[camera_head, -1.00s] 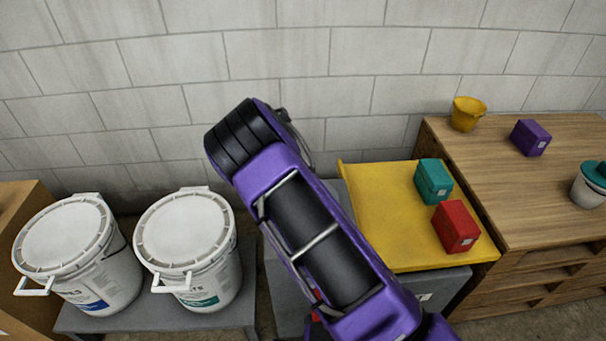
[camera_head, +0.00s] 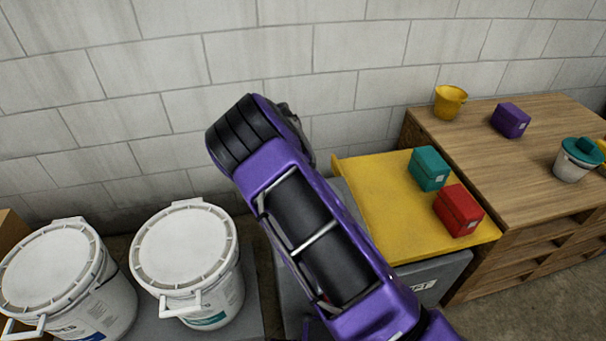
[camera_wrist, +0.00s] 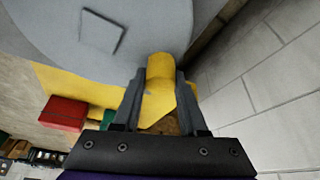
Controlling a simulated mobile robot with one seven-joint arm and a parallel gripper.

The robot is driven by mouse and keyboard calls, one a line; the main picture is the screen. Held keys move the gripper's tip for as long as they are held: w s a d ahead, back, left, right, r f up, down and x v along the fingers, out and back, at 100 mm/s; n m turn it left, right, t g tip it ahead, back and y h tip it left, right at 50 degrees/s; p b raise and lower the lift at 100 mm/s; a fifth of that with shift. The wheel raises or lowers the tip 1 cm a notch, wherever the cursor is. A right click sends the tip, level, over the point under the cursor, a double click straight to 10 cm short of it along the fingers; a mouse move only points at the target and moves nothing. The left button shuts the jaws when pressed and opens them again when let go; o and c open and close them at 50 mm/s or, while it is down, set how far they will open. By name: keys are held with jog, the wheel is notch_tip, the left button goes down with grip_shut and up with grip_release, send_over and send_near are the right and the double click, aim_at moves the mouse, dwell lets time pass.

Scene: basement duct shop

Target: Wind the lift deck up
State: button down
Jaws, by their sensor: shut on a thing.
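The lift has a yellow deck (camera_head: 385,198) over a grey body (camera_head: 432,272) and stands beside the wooden bench. A teal box (camera_head: 428,168) and a red box (camera_head: 459,210) sit on the deck. In the wrist view my gripper (camera_wrist: 160,92) is shut on a yellow cylindrical handle (camera_wrist: 160,70). The handle lies next to a large grey rounded part (camera_wrist: 55,25) with a small square plate. The yellow deck (camera_wrist: 55,78) and red box (camera_wrist: 66,113) show behind. In the head view my purple arm hides the gripper and the handle.
Two lidded white buckets (camera_head: 185,250) (camera_head: 48,268) stand at the left. The wooden bench (camera_head: 480,160) carries a yellow bucket (camera_head: 449,101), a purple box (camera_head: 510,120) and a teal-lidded pot (camera_head: 576,160). A block wall (camera_head: 290,50) runs close behind.

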jog(key=d+m, duration=0.1)
jog(key=m, duration=0.1)
jog(key=d+m+g, duration=0.1)
jog(key=m, duration=0.1)
jog(key=shift+d+h, duration=0.4)
jog(key=d+m+g, duration=0.1)
jog(key=m, duration=0.1)
jog(key=s+d+m+g, duration=0.1)
jog(key=d+m, duration=0.1)
jog(key=shift+m, duration=0.3)
jog(key=s+d+m+g, duration=0.1)
jog(key=m, duration=0.1)
jog(key=s+d+m+g, duration=0.1)
jog(key=m, duration=0.1)
jog(key=shift+s+m, duration=0.1)
jog(key=shift+m, duration=0.2)
jog(key=shift+s+d+m+g+y, duration=0.3)
jog(key=shift+s+m, duration=0.3)
jog(key=shift+m, duration=0.35)
jog(key=shift+s+d+m+g+y, duration=0.15)
jog(key=shift+s+m+g+y, duration=0.15)
jog(key=shift+s+m, duration=0.45)
jog(key=shift+w+m, duration=0.1)
jog(key=shift+m, duration=0.2)
jog(key=shift+c, duration=2.2)
grip_release()
